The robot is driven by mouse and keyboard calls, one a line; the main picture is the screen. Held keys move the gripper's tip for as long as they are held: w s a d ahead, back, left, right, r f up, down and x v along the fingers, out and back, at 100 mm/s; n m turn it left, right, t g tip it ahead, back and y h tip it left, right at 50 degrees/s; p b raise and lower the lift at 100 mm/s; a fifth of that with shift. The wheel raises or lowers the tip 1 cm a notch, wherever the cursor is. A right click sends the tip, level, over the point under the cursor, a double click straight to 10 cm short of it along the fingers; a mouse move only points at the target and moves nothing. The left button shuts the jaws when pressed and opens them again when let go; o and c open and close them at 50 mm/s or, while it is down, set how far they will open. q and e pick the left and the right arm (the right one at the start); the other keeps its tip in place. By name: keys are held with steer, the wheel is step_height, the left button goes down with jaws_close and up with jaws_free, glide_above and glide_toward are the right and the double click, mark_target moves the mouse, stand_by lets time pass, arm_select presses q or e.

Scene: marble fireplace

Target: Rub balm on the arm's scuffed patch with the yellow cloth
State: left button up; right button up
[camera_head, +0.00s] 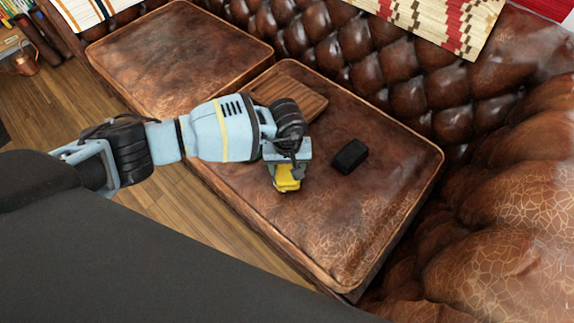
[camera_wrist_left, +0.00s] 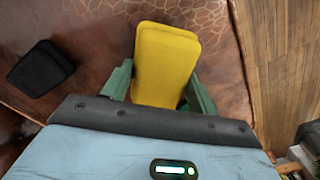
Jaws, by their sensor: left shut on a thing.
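The yellow cloth (camera_head: 287,178) is a folded pad in my left gripper (camera_head: 284,172), over the front part of the right seat cushion. In the left wrist view the cloth (camera_wrist_left: 165,62) sits between the two green fingers of the gripper (camera_wrist_left: 160,88), which are shut on it. I cannot tell whether the cloth touches the cushion. The sofa's right arm (camera_head: 500,230) is brown leather with pale, cracked, scuffed areas, well to the right of the gripper. My right gripper is not in view.
A black block (camera_head: 350,156) lies on the right seat cushion (camera_head: 330,240), just right of the gripper; it also shows in the left wrist view (camera_wrist_left: 41,68). A slatted wooden tray (camera_head: 292,92) lies behind my wrist. The tufted backrest (camera_head: 400,80) rises behind. The cushion's front right is clear.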

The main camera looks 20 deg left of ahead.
mark_target(287, 167)
arm_select(q)
steer(key=shift+f+b, duration=0.3)
steer(key=shift+f, duration=0.1)
stand_by(0.4)
steer(key=shift+f, duration=0.2)
stand_by(1.4)
steer(key=shift+r+p, duration=0.3)
steer(key=shift+r, duration=0.5)
steer(key=shift+r+p, duration=1.75)
steer(key=shift+r, duration=1.05)
